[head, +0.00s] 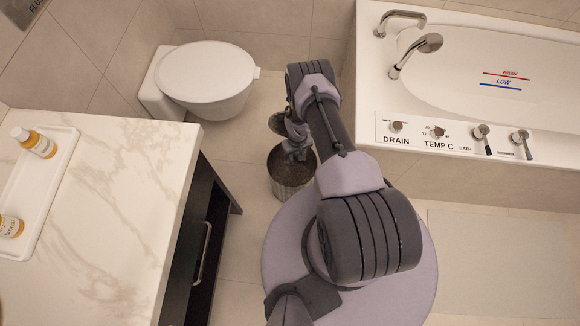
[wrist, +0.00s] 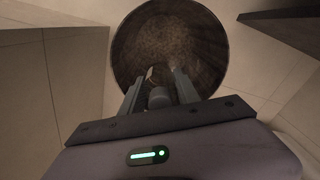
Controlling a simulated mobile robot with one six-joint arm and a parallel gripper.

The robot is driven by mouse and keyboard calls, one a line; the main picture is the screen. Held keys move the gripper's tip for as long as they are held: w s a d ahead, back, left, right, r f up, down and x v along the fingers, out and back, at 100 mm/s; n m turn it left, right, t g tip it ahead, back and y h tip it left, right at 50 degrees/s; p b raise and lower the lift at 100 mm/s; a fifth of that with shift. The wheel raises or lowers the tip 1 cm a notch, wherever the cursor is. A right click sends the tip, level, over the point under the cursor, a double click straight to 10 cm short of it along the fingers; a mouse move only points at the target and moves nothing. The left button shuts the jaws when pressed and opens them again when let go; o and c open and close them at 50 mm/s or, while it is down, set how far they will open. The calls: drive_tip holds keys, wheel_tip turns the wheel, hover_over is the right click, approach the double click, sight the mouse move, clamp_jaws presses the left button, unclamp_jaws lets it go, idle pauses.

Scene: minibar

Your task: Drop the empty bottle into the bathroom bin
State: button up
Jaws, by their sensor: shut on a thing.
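The bin (head: 291,188) is a round metal-looking container on the floor, between the vanity and the bathtub. Its open mouth (wrist: 185,35) fills the upper middle of the wrist view, and its inside looks brown and mottled. My gripper (head: 295,152) is above the bin, pointing down toward its opening. In the wrist view my gripper (wrist: 163,75) has its fingers over the bin's mouth, shut on a small dark grey rounded thing, the bottle (wrist: 160,97). Only one end of the bottle shows clearly; I cannot make out the bottle in the head view.
A toilet (head: 208,82) with its lid down stands behind the bin. The bathtub (head: 440,135) is at the right. The marble-topped vanity (head: 115,190) is at the left, with a white tray (head: 45,190) holding amber bottles (head: 38,144). A pale mat (head: 490,260) lies at the right.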

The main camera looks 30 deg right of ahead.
drive_tip(key=o, duration=1.4)
drive_tip(key=shift+r, duration=0.1)
drive_tip(key=shift+c, duration=0.2)
drive_tip(key=shift+r, duration=0.1)
wheel_tip(320, 180, up, 17)
drive_tip(key=p, duration=0.8)
drive_tip(key=shift+r, duration=0.15)
